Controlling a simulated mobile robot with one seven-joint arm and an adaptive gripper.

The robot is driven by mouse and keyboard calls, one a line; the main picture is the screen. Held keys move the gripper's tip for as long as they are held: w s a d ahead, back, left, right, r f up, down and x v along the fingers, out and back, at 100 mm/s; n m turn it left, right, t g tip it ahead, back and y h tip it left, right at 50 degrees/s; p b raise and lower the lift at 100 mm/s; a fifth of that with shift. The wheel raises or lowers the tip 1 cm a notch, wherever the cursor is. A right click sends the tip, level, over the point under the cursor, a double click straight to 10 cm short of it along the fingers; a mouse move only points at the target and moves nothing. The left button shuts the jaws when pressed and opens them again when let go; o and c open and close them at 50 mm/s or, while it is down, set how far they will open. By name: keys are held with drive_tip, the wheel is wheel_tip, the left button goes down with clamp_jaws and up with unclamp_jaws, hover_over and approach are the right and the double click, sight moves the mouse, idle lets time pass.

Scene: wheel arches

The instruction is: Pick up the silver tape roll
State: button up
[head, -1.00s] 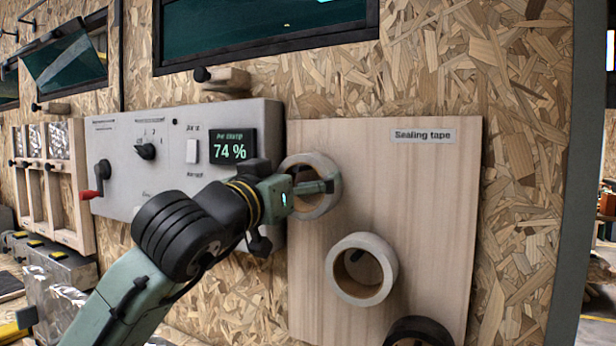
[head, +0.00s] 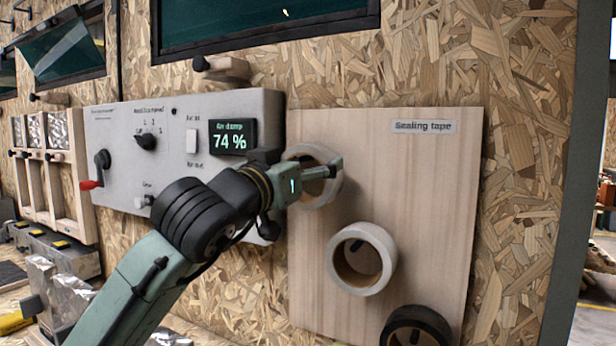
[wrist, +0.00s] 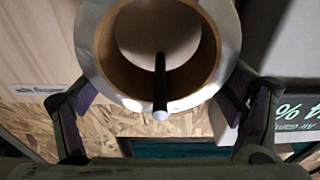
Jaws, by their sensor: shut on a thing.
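The silver tape roll (head: 302,151), pale grey with a brown core, is at the upper left of the wooden board in the head view. In the wrist view the roll (wrist: 222,22) sits between my two fingers, and a dark peg with a light tip shows inside its core. The roll is still around the peg. My gripper (head: 320,178) is shut on its outer sides. Its wrist hides part of the roll's left side in the head view.
A second pale roll (head: 337,250) and a black roll (head: 440,318) hang lower on the board (head: 430,200), labelled "Sealing tape". A grey control panel (head: 180,110) with knobs and a 74 % display is close on the left. A window (head: 260,25) is above.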

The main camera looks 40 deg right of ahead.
drive_tip(key=shift+c, duration=0.6)
drive_tip(key=shift+r, duration=0.5)
drive_tip(key=shift+c, duration=1.4)
wheel_tip(320, 180, up, 2)
drive_tip(key=shift+r+b, duration=0.15)
drive_tip(key=shift+b, duration=0.35)
drive_tip(key=s+a+r+b, duration=0.2)
drive_tip(key=s+a+r, duration=0.2)
drive_tip(key=s+a, duration=0.5)
drive_tip(key=a, duration=0.3)
drive_tip(key=shift+s+a, duration=0.3)
drive_tip(key=shift+a, duration=0.05)
drive_tip(key=shift+a, duration=0.1)
drive_tip(key=r+v, duration=0.1)
drive_tip(key=v, duration=0.8)
drive_tip(key=shift+s+a+r, duration=0.15)
drive_tip(key=shift+s+a, duration=0.15)
drive_tip(key=shift+a, duration=0.1)
